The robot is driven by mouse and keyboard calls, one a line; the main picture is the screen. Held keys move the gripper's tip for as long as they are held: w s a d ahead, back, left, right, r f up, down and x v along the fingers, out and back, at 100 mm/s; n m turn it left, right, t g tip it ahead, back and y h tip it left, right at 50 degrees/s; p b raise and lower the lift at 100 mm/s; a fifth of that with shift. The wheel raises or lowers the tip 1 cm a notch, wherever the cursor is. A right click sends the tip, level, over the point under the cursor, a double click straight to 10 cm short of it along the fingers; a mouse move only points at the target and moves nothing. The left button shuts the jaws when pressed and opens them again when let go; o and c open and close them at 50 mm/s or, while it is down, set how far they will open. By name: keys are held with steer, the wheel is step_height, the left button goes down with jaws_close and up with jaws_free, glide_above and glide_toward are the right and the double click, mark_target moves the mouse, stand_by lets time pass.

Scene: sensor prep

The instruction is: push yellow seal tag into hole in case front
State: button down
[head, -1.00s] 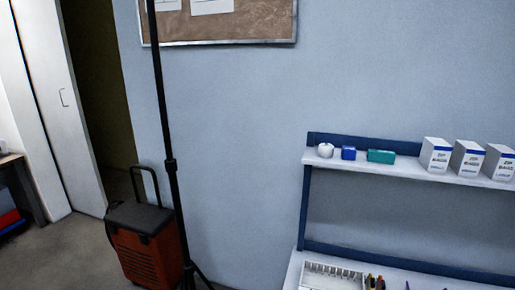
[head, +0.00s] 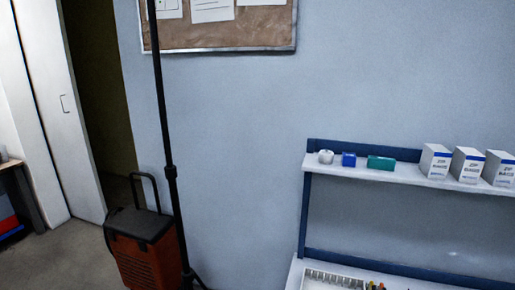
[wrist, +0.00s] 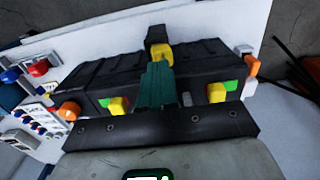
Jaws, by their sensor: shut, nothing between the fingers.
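In the wrist view, a long black case (wrist: 95,82) lies across the white worktop. My gripper (wrist: 158,66) has teal fingers pressed together, with nothing seen between them. Its fingertips reach over the middle of the case. A yellow piece (wrist: 161,52) is just past the fingertips, against a dark part at the case's far edge; it looks like the seal tag. Whether the fingers touch it, or how deep it sits in a hole, I cannot tell. Yellow latches (wrist: 118,106) and (wrist: 216,92) sit beside green patches on the near side. The hole is not visible.
Red, blue and orange small parts (wrist: 39,68) crowd the worktop left of the case. An orange-and-white part (wrist: 250,66) is close to its right end. The head view shows a wall shelf (head: 400,172), a dark pole (head: 171,200) and an orange wheeled case (head: 145,258).

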steer(key=shift+f+b, duration=0.7)
steer(key=shift+f, duration=0.45)
stand_by(1.0)
stand_by(0.6)
step_height(320, 180, up, 7)
steer(key=p, duration=0.7)
steer(key=shift+r+p, duration=0.15)
steer(key=shift+p, duration=0.15)
steer(key=shift+s, duration=0.15)
steer(key=s+d+r+n+b, duration=0.1)
steer(key=s+d+r+b, duration=0.1)
steer(key=s, duration=0.9)
steer(key=s+d+r+n+t+b, duration=0.1)
steer(key=s+d+r, duration=0.3)
steer(key=s, duration=0.8)
steer(key=shift+d+r+n+b, duration=0.4)
steer(key=shift+d, duration=0.55)
